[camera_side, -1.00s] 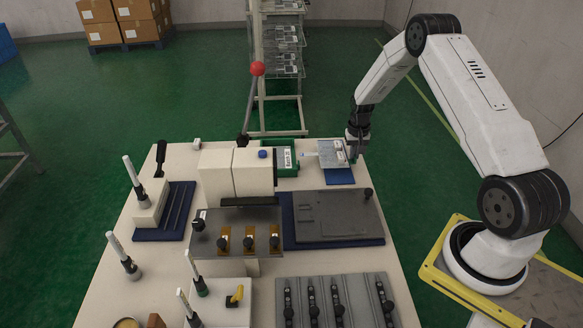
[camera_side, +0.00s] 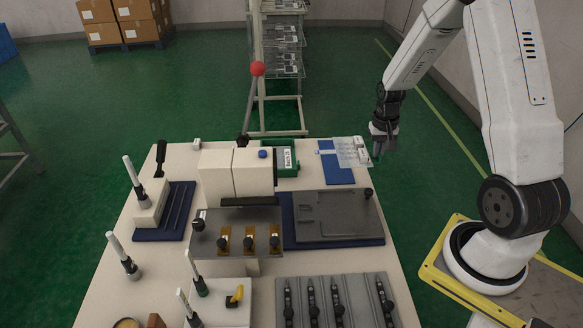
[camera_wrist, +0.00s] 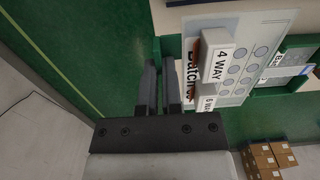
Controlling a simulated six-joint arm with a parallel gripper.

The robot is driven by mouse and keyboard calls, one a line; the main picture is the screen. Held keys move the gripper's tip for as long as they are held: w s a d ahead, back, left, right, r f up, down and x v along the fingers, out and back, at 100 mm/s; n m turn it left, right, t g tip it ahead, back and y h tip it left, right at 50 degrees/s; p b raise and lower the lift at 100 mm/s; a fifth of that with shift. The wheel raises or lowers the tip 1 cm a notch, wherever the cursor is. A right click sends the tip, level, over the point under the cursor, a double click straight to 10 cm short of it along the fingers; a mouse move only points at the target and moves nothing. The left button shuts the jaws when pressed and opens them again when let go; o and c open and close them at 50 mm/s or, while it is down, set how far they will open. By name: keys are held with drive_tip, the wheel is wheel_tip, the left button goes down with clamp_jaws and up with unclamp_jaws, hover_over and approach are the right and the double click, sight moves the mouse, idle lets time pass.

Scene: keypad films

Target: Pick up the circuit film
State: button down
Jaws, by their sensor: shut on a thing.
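The circuit film (camera_side: 350,146) is a thin see-through sheet with pale printing. In the side view it is raised above the blue mat (camera_side: 336,174) and sticks out to the left of my gripper (camera_side: 377,154). My gripper is shut on its right edge. In the wrist view the film (camera_wrist: 262,50) shows rows of grey circles, right of my gripper's fingers (camera_wrist: 161,68). White blocks marked "4 WAY" (camera_wrist: 214,60) and, partly cut off, "6 WAY" (camera_wrist: 207,104) show by its near edge. The exact pinch point is hidden.
A green bin (camera_side: 283,168) with a batch label stands left of the mat. A grey fixture plate (camera_side: 335,216) lies in front. A beige press (camera_side: 236,175) with a red-knobbed lever (camera_side: 257,70) is at middle left.

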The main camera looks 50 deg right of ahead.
drive_tip(key=shift+s+a+r, duration=0.3)
drive_tip(key=shift+s+a, duration=0.05)
drive_tip(key=shift+s, duration=0.25)
drive_tip(key=shift+s+a+r, duration=0.3)
drive_tip(key=shift+s, duration=0.3)
hover_over(366, 220)
drive_tip(key=f, duration=0.2)
drive_tip(key=shift+f, duration=0.1)
idle(0.4)
drive_tip(key=shift+f, duration=4)
drive_tip(key=shift+f, duration=0.35)
